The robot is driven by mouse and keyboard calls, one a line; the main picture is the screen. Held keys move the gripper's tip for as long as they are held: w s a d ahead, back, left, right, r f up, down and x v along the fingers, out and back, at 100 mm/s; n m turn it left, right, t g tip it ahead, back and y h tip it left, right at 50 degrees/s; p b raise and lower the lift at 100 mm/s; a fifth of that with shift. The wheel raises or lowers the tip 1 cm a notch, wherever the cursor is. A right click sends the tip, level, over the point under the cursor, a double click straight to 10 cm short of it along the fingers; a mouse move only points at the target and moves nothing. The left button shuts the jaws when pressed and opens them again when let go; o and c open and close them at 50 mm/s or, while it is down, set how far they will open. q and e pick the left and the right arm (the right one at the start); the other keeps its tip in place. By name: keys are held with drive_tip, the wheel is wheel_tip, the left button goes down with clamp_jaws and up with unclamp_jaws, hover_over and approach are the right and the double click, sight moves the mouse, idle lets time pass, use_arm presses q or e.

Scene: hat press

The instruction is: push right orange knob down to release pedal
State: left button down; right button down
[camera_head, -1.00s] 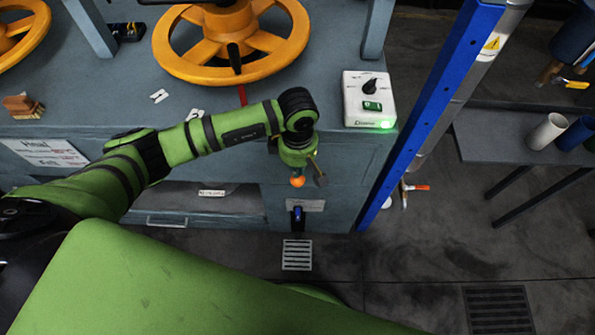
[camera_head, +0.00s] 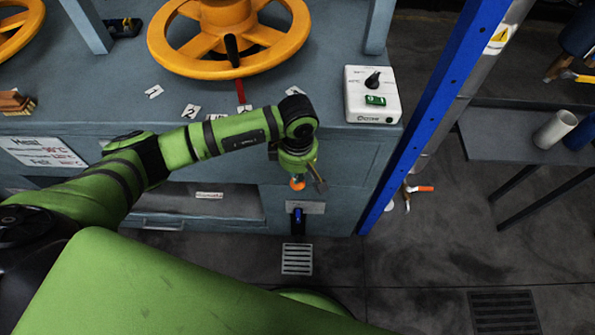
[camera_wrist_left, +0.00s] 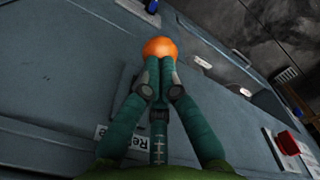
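The orange knob (camera_head: 297,184) shows at the front of the grey press cabinet, just under my left gripper (camera_head: 302,171). In the left wrist view the round orange knob (camera_wrist_left: 160,47) is just beyond the fingertips of my left gripper (camera_wrist_left: 158,82). The two fingers are drawn together with no clear gap between them. They look very near the knob; I cannot tell whether they touch it. A label beside the fingers is partly hidden. I cannot make out the pedal for certain. My right gripper is not in view.
A white control box (camera_head: 372,95) stands on the cabinet's right corner. A yellow handwheel (camera_head: 229,67) is behind the arm. A blue post (camera_head: 430,110) rises right of the cabinet. A small dark-blue lever (camera_head: 297,217) is below the knob. Open floor lies at front right.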

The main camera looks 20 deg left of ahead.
use_arm(q)
drive_tip(key=shift+f, duration=0.45)
drive_tip(key=shift+r, duration=0.15)
drive_tip(key=shift+r+p, duration=2.5)
drive_tip(key=shift+r, duration=1.5)
